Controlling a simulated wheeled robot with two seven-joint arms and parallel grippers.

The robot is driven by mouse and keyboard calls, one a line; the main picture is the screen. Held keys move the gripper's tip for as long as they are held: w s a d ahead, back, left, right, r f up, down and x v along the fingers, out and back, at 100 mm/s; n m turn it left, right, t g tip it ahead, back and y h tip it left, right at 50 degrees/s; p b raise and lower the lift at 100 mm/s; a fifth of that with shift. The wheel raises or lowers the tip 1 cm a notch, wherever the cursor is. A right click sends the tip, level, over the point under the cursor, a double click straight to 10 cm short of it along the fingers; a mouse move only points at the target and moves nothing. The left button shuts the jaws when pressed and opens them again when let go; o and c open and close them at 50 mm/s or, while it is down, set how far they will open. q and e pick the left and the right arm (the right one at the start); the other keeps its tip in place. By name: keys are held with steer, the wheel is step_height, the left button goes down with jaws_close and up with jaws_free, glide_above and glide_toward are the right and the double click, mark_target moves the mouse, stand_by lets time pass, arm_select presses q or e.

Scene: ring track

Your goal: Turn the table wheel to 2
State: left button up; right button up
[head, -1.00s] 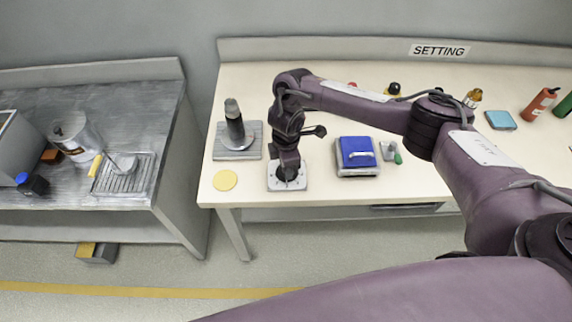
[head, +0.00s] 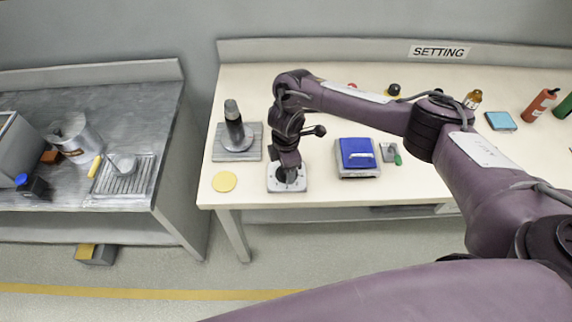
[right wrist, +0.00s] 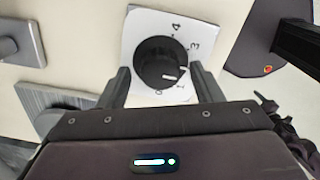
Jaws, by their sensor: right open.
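The table wheel is a round black dial (right wrist: 158,55) on a white plate with numbers around it, seen in the right wrist view. A white mark on the dial points to the lower right, near the 1; the 2 is not clearly readable. In the head view its pale plate (head: 273,186) lies near the table's front edge, and my gripper hides most of the dial. My right gripper (right wrist: 160,70) is open, with one finger on each side of the dial; contact cannot be told. The right gripper also shows in the head view (head: 288,172), pointing down. My left gripper is not in view.
A grey base with a dark upright handle (head: 233,126) stands left of the wheel, with a yellow disc (head: 224,181) in front of it. A blue-topped box (head: 357,153) stands to the right. A metal bench (head: 130,120) is across a gap at left.

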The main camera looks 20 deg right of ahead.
step_height(320, 180, up, 8)
steer(key=shift+f+p, duration=0.1)
steer(key=shift+p, duration=0.5)
